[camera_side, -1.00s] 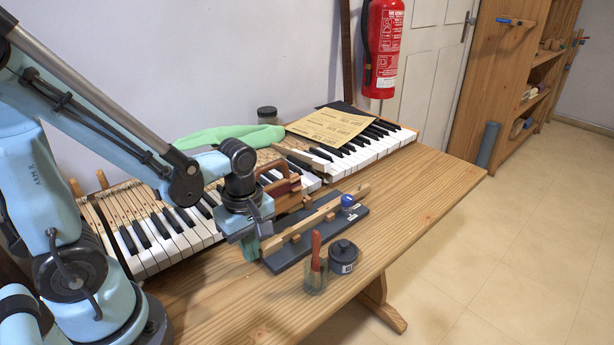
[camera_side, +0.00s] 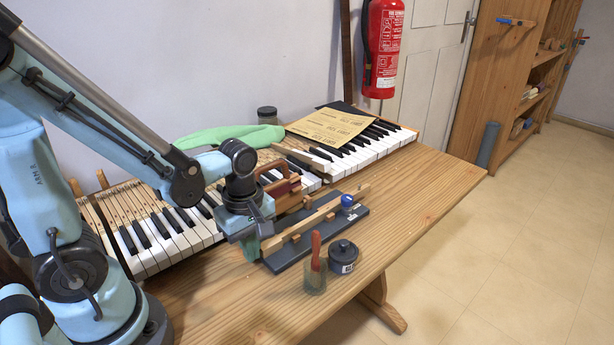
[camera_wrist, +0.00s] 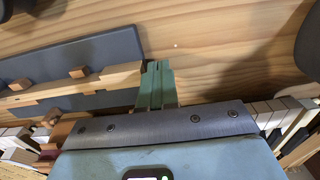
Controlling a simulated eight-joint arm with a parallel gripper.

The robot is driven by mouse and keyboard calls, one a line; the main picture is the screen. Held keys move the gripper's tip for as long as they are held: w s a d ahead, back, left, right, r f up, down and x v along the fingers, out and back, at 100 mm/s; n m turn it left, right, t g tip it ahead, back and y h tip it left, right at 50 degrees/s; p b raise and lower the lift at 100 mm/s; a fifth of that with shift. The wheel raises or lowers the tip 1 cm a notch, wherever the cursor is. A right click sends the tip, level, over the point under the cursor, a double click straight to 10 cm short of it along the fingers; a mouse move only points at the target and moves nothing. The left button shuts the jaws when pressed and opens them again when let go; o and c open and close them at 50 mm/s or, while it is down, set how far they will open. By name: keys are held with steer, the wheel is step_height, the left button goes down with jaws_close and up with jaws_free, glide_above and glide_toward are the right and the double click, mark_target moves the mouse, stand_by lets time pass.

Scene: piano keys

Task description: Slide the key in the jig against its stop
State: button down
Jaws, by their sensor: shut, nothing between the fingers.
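The jig (camera_side: 287,262) is a dark grey board on the bench, and its base also shows in the wrist view (camera_wrist: 110,45). A long pale wooden key (camera_side: 318,219) lies along it, and in the wrist view the key (camera_wrist: 95,82) runs left from my fingers. A blue knob (camera_side: 347,201) sits by its far end. My gripper (camera_side: 252,250) is at the key's near left end. In the wrist view its green fingers (camera_wrist: 158,68) are shut, holding nothing, and appear to touch the key's end. I cannot tell whether the far end meets the stop.
A keyboard (camera_side: 150,240) lies behind the jig. A glass jar with a red-handled tool (camera_side: 315,275) and a dark lidded pot (camera_side: 343,258) stand in front. A wooden-handled block (camera_side: 283,187) is behind the jig. The bench's right part (camera_side: 430,180) is clear.

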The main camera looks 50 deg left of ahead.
mark_target(265, 245)
steer(key=shift+w, duration=1.75)
stand_by(1.8)
steer(key=shift+s, duration=0.1)
steer(key=shift+s, duration=0.55)
steer(key=shift+r, duration=3.55)
steer(key=m+t, duration=0.1)
steer(key=m, duration=0.1)
steer(key=r+m+t, duration=0.1)
steer(key=m, duration=0.2)
steer(key=shift+w+d+r, duration=0.1)
steer(key=shift+d, duration=0.05)
steer(key=r+m+t, duration=0.1)
steer(key=m, duration=0.3)
steer(key=r+m+t, duration=0.1)
steer(key=m+t, duration=0.1)
steer(key=m, duration=0.2)
steer(key=w+r+m+t, duration=0.1)
steer(key=m+t, duration=0.1)
steer(key=m, duration=0.3)
steer(key=shift+d+r, duration=0.1)
steer(key=shift+d, duration=0.2)
